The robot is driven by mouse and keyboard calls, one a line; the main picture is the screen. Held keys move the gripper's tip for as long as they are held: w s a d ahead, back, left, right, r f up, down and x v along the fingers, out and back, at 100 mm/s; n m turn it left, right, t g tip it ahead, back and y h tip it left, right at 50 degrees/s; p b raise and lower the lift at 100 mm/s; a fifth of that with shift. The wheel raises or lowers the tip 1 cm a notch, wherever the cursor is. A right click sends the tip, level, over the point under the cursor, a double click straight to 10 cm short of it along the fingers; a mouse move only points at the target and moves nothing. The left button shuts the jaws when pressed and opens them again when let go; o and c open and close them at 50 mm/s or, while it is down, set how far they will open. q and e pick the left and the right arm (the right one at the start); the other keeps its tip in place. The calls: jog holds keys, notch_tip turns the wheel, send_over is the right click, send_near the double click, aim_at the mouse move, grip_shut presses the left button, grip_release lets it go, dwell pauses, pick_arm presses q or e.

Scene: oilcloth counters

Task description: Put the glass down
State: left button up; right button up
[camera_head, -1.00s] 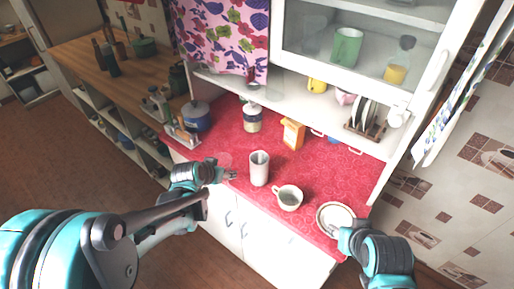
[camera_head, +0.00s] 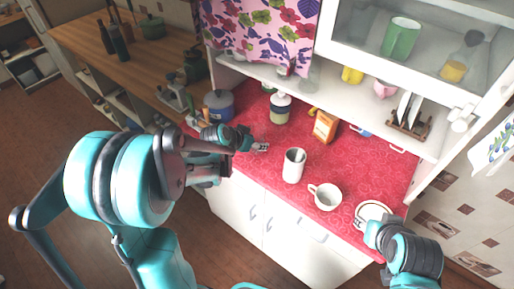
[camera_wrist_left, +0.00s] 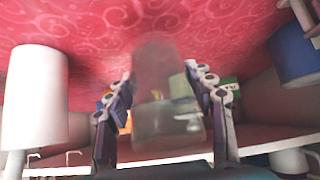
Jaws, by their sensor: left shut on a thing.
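My left gripper (camera_head: 262,147) is over the red counter (camera_head: 255,175), left of a tall white cup (camera_head: 294,165). In the left wrist view, its two fingers stand on either side of a clear glass (camera_wrist_left: 166,115) and are shut on it. The glass is hard to make out in the head view. I cannot tell whether its base touches the counter. My right gripper (camera_head: 366,226) is at a white plate (camera_head: 375,208) on the right; its fingers are too small to judge.
A white mug (camera_head: 325,197) stands right of the tall cup. A blue pot (camera_head: 219,106), a lidded jar (camera_head: 280,108) and an orange box (camera_head: 325,126) stand farther back. Red counter is bare between the gripper and the jar.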

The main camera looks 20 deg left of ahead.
pick_arm(q)
notch_tip(320, 180, down, 3)
jog(key=shift+r+b, duration=0.15)
jog(key=shift+b, duration=0.15)
jog(key=shift+r, duration=0.1)
jog(key=o, duration=1.3)
jog(key=shift+o, duration=0.2)
